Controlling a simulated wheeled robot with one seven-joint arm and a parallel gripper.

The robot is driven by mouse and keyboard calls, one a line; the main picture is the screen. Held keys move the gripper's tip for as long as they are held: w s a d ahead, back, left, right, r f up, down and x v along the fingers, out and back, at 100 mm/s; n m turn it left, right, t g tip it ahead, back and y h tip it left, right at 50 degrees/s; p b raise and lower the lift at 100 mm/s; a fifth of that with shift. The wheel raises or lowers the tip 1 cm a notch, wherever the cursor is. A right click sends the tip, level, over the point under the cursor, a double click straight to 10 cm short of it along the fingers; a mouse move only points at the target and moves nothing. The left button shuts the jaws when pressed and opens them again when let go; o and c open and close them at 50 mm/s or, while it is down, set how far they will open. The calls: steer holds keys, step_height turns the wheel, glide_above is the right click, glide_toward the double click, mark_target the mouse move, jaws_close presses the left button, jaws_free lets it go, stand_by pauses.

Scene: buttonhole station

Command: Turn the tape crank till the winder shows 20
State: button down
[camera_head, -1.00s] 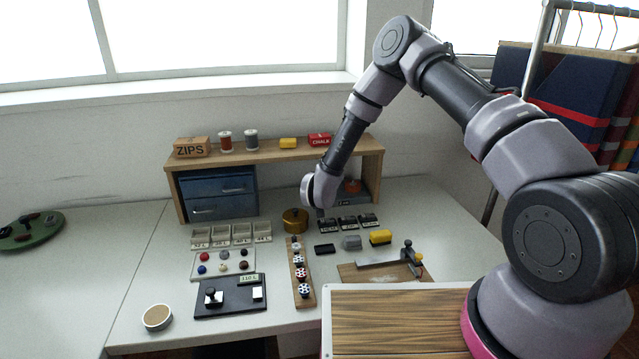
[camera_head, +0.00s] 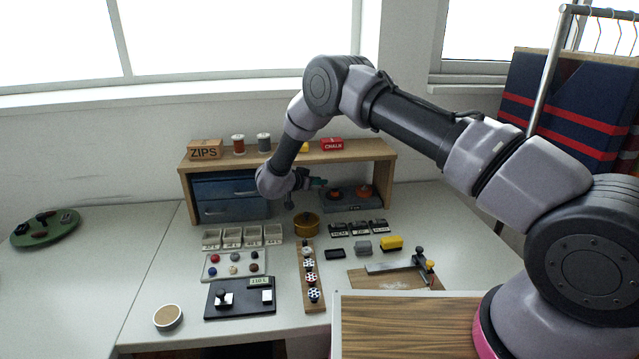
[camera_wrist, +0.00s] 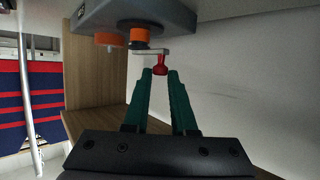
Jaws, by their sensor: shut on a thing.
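The tape winder is a grey box (camera_head: 352,204) with orange rolls (camera_head: 364,191) on top, under the right part of the wooden shelf. In the wrist view the grey box (camera_wrist: 165,14) is at the top, with an orange roll (camera_wrist: 139,35). A thin metal crank arm (camera_wrist: 150,51) comes out from it and ends in a red knob (camera_wrist: 160,69). My gripper (camera_wrist: 161,77) has green fingers shut on the red knob. In the head view my gripper (camera_head: 319,183) reaches the winder from its left. I cannot read the winder's number.
The wooden shelf (camera_head: 375,150) stands over and beside the winder, its side panel (camera_wrist: 92,75) close by in the wrist view. A brass tin (camera_head: 306,224) stands below my wrist. Black labelled boxes (camera_head: 359,228) stand in front of the winder. Blue drawers (camera_head: 225,197) are left.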

steer(key=shift+f+g, duration=0.2)
steer(key=shift+g, duration=0.1)
steer(key=c, duration=0.7)
jaws_free()
steer(key=shift+c, duration=0.2)
steer(key=shift+r, duration=0.1)
steer(key=s+a+r, duration=0.1)
steer(key=s+a, duration=0.8)
steer(key=s, duration=0.2)
steer(key=shift+s, duration=0.25)
